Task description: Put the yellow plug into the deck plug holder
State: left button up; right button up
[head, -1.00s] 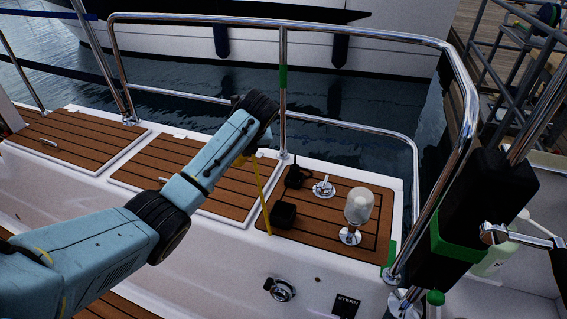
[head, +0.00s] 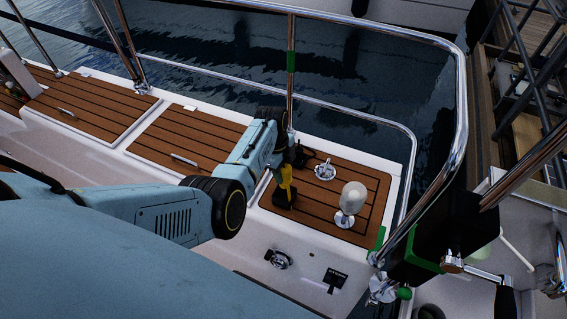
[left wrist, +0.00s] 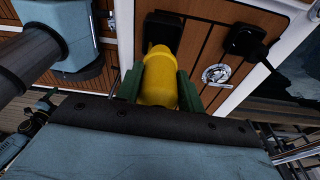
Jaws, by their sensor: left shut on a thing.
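My left gripper (head: 284,166) reaches over the teak deck panel in the head view. Its green fingers are shut on the yellow plug (head: 286,182), which also shows between them in the left wrist view (left wrist: 159,82). A black box-shaped holder (head: 280,200) sits on the panel just below the plug. In the left wrist view the plug's far end overlaps the lower edge of this black holder (left wrist: 163,29). I cannot tell whether they touch or whether the plug is inside.
A second black fitting with a cable (left wrist: 245,40) and a round chrome fitting (head: 325,171) stand close by. A white-domed lamp (head: 352,198) stands to the right. Chrome railing (head: 291,75) borders the water side. Bare teak lies between the fittings.

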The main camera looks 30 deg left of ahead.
pick_arm(q)
jog(key=shift+r+p, duration=0.3)
jog(key=shift+p, duration=0.15)
notch_tip(320, 180, down, 7)
jog(key=b, duration=0.5)
jog(key=shift+f+b, duration=0.2)
jog(key=shift+b, duration=0.2)
jog(key=shift+f, duration=0.35)
jog(key=shift+b, duration=0.3)
jog(key=o, duration=1.5)
jog(key=shift+f, duration=0.1)
pick_arm(e)
jog(key=f, duration=0.1)
jog(key=d+f, duration=0.1)
jog(key=f, duration=0.3)
jog(key=shift+d+f, duration=0.25)
jog(key=shift+d, duration=0.05)
